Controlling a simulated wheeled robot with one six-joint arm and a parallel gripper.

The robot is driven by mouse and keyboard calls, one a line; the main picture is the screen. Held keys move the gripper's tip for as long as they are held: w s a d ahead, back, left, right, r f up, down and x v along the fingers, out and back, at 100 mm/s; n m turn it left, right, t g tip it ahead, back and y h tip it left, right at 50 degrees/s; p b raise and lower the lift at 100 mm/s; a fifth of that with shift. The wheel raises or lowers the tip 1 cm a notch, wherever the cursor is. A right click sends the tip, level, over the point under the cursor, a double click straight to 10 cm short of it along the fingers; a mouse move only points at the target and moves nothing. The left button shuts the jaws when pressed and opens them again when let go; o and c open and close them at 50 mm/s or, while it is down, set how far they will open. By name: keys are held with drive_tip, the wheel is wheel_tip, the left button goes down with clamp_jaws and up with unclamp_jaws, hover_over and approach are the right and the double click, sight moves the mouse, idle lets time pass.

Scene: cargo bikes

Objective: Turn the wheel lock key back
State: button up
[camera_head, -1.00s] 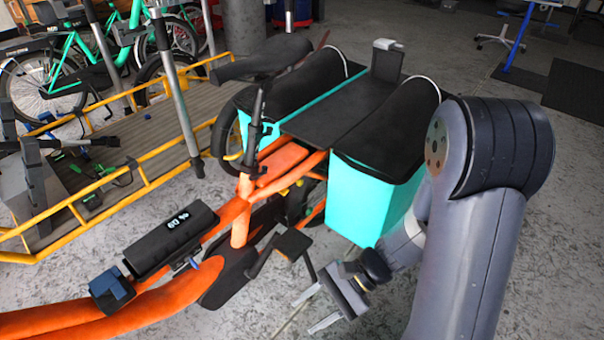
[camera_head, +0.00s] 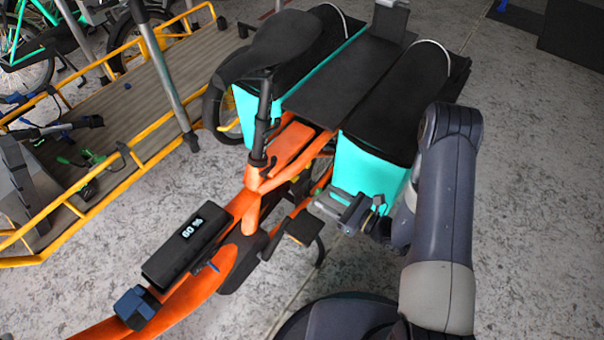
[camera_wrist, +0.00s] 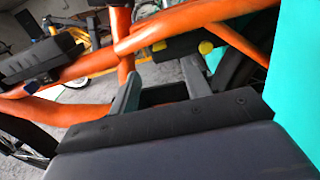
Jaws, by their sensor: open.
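The orange cargo bike (camera_head: 290,145) stands in the middle of the body camera view, with a teal pannier (camera_head: 368,170) on its near side. My gripper (camera_head: 327,203) is beside the frame, just below and in front of that pannier. In the wrist view, its two fingers (camera_wrist: 163,85) are apart with nothing between them, pointing at the orange tubes (camera_wrist: 185,25). A black part with yellow knobs (camera_wrist: 205,47) lies beyond the right fingertip. It may be the wheel lock and key, but I cannot tell for sure.
A black battery (camera_head: 185,247) with a lit display sits on the lower frame. A pedal (camera_head: 303,231) is close below my gripper. The teal pannier wall (camera_wrist: 297,70) is close on the right in the wrist view. A yellow-railed platform (camera_head: 120,100) stands at the left.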

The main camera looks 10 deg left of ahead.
sight(290, 176)
drive_tip(key=x, duration=1)
drive_tip(key=shift+b, duration=0.4)
drive_tip(key=shift+s+a, duration=0.1)
drive_tip(key=shift+a, duration=0.05)
drive_tip(key=shift+c, duration=0.4)
drive_tip(key=c, duration=0.9)
